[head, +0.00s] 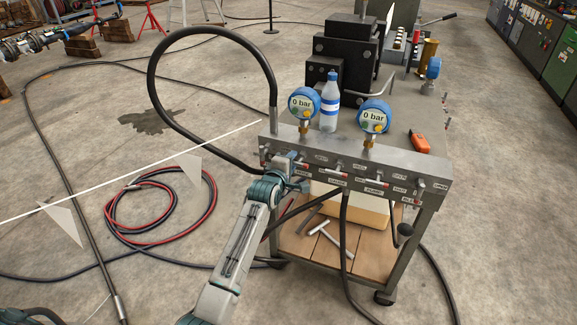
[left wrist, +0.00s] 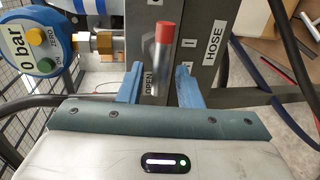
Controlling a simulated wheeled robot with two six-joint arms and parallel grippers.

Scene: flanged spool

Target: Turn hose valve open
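The hose valve's lever (left wrist: 162,65) is a grey bar with a red tip, beside the HOSE label (left wrist: 215,38) in the left wrist view. An OPEN label (left wrist: 150,83) lies just left of the lever. My left gripper (left wrist: 160,88) has its two blue fingers on either side of the lever, with a gap visible on the left; contact on the right is hard to tell. In the head view, my left gripper (head: 296,184) is at the left end of the metal valve panel (head: 350,165), and it partly hides the valve there. My right gripper is not in view.
Two blue gauges (head: 304,102) (head: 373,116) read 0 bar above the panel. A water bottle (head: 330,101) and an orange device (head: 419,142) are on the cart. A black hose (head: 160,95) loops left of it. Coiled red and black hoses (head: 160,208) lie on the floor.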

